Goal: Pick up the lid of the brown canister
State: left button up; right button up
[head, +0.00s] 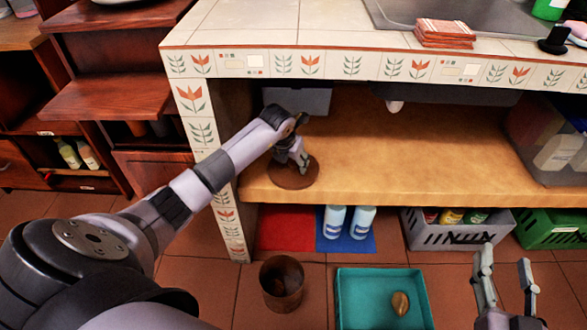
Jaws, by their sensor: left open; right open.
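The brown canister (282,290) stands on the tiled floor, its top open. A round dark brown lid (293,181) is at the front edge of the wooden shelf under the counter. My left gripper (299,161) is right above the lid, pointing down, its fingers open around the middle of the lid. The fingers hide part of the lid, and I cannot tell if they touch it. My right gripper (508,264) is open and empty at the lower right, over the floor.
A teal tray (350,310) with a brown object (400,303) sits on the floor right of the canister. Two bottles (363,220) stand on a blue mat. A grey crate (430,234) and a green crate (545,229) are further right. The middle of the shelf (430,150) is clear.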

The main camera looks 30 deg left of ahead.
pick_arm(q)
jog(key=shift+c, duration=0.3)
jog(key=c, duration=1)
jog(key=shift+r, duration=0.1)
